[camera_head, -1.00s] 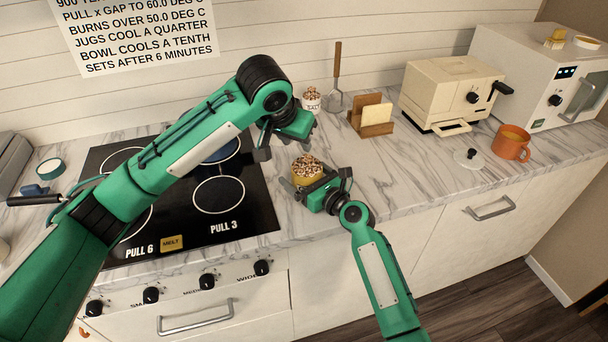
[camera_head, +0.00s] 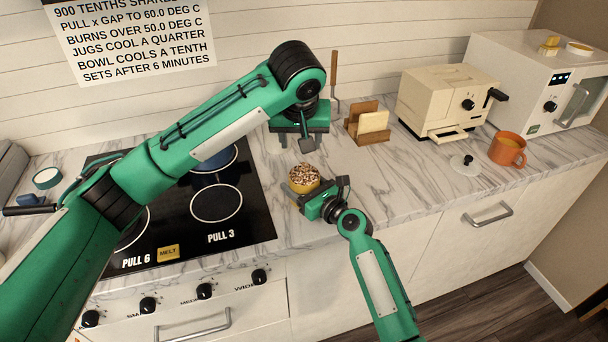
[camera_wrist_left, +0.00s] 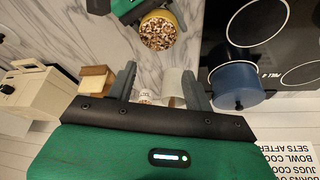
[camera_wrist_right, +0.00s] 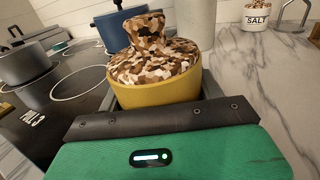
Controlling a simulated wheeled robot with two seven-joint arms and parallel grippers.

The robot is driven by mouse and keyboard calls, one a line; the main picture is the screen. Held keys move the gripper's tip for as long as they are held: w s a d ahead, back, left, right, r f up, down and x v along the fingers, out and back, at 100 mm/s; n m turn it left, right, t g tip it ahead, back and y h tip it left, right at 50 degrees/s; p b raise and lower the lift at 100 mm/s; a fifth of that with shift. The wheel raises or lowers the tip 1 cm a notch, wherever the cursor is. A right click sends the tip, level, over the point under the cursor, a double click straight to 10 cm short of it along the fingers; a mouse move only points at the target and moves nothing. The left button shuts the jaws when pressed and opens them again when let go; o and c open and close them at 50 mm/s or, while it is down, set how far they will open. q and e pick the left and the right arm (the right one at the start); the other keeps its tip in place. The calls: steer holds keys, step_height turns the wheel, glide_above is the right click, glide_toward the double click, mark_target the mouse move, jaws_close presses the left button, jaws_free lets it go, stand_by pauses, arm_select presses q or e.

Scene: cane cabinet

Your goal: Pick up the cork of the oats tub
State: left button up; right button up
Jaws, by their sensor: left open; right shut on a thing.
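A round yellow tub (camera_head: 300,189) stands near the counter's front edge, right of the hob. No label shows on it. Its cork (camera_head: 304,175), brown, black and white mottled with a knob on top, sits in the mouth; the right wrist view shows the cork (camera_wrist_right: 150,62) close up. My right gripper (camera_head: 320,199) is shut on the yellow tub (camera_wrist_right: 150,96) from the front right. My left gripper (camera_head: 296,140) is open and empty, behind and above the tub. The left wrist view shows the cork (camera_wrist_left: 157,31) beyond its spread fingers.
A salt jar (camera_wrist_right: 257,16) with a mottled top stands at the back. A blue pot (camera_wrist_left: 238,84) is on the black hob (camera_head: 240,218). A wooden holder (camera_head: 366,122), cream machine (camera_head: 436,95), glass lid (camera_head: 464,166) and orange mug (camera_head: 508,149) stand to the right.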

arm_select(q)
steer(key=n, duration=0.1)
glide_above(304, 166)
steer(key=s, duration=0.3)
steer(key=f, duration=0.5)
steer(key=shift+w+a+f, duration=0.15)
steer(key=shift+a+f, duration=0.15)
steer(key=shift+d+x, duration=0.15)
steer(key=shift+x, duration=1.25)
steer(key=shift+d+x, duration=0.1)
steer(key=shift+x, duration=1.25)
steer(key=shift+c, duration=0.4)
steer(key=shift+r, duration=0.1)
steer(key=c, duration=1)
